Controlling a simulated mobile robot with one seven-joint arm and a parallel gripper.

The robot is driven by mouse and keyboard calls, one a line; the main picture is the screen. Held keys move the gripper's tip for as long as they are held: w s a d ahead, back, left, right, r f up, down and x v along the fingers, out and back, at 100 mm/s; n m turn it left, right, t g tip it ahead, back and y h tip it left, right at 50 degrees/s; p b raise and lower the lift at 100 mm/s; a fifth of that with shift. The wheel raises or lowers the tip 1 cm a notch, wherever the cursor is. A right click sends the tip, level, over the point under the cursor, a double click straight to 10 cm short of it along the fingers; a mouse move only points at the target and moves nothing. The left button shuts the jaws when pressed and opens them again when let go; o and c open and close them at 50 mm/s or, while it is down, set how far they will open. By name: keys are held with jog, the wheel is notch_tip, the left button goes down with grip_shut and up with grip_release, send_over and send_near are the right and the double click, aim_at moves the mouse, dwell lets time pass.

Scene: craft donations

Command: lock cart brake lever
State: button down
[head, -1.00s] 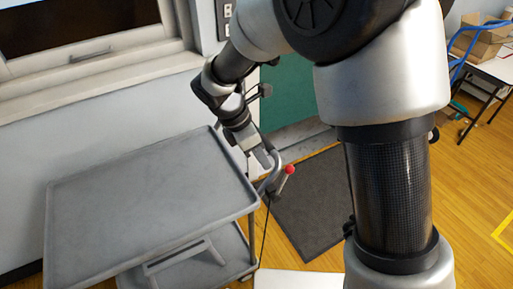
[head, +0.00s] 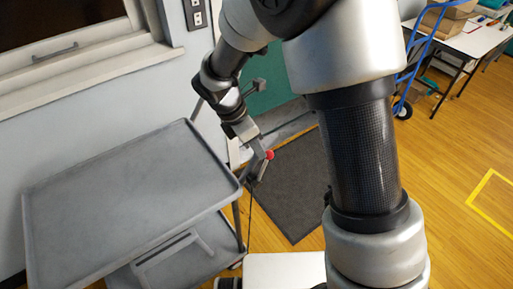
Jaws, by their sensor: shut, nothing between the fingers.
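The grey cart (head: 120,195) stands at the left, with its flat top shelf empty. Its brake lever (head: 268,156) has a red knob and shows at the cart's right corner, tilted up to the right. My gripper (head: 260,152) points down at the knob end of the lever, just left of the knob. Its fingers are shut and hold nothing. They overlap the lever in the picture, and I cannot tell whether they touch it. The cart's curved handle tube is mostly hidden behind my gripper.
A dark floor mat (head: 292,190) lies beyond the lever, before a green door (head: 275,85). A blue hand truck (head: 412,70) and a table (head: 470,45) with boxes stand at the back right. A wall with a window is behind the cart.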

jog(key=w+d+f+g+y+p, duration=0.2)
jog(key=w+d+f+y+p, duration=0.1)
jog(key=w+d+p, duration=0.2)
jog(key=shift+d+f+y+p, duration=0.3)
jog(key=shift+d+p, duration=0.2)
jog(key=shift+d, duration=0.65)
jog(key=shift+d, duration=0.1)
notch_tip(320, 180, up, 13)
jog(key=w+a+p, duration=0.1)
jog(key=w, duration=0.1)
jog(key=shift+r+p, duration=0.15)
jog(key=shift+p, duration=0.15)
